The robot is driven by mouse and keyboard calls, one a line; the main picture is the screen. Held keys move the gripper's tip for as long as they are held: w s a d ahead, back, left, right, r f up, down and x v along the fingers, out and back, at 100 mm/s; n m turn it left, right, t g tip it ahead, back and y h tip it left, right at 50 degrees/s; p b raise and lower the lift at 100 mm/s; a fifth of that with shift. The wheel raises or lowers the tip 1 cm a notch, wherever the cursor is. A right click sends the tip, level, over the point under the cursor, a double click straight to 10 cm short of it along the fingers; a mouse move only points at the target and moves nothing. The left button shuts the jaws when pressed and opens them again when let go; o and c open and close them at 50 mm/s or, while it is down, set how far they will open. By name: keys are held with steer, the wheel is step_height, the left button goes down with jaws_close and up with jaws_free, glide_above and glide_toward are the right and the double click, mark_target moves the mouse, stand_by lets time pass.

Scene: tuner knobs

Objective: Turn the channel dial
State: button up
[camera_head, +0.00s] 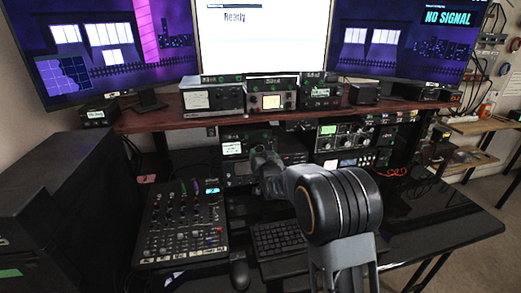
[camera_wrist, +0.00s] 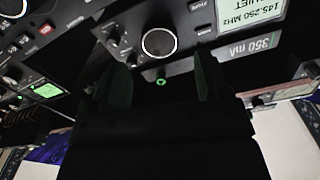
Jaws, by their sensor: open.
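In the wrist view, a round dark dial (camera_wrist: 159,43) with a pale ring sits on a black radio panel, beside a lit screen (camera_wrist: 233,18) reading 145.250 MHz. I read no label naming it the channel dial. My gripper (camera_wrist: 161,62) is open, with one dark finger on each side of the picture below the dial. The dial lies in line with the gap between the fingers; I see no contact. In the head view my gripper (camera_head: 262,165) is at the radio (camera_head: 234,148) under the shelf, and my arm hides much of that radio's front.
More knobs and panels (camera_wrist: 25,45) crowd the left of the wrist view. In the head view, a mixer (camera_head: 182,225) and keyboard (camera_head: 278,238) lie on the desk, and another radio stack (camera_head: 345,135) stands to the right. The wooden shelf (camera_head: 165,119) runs above. The desk's right side is clear.

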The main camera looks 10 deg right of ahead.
mark_target(260, 149)
steer(key=shift+w, duration=2.15)
steer(key=c, duration=0.9)
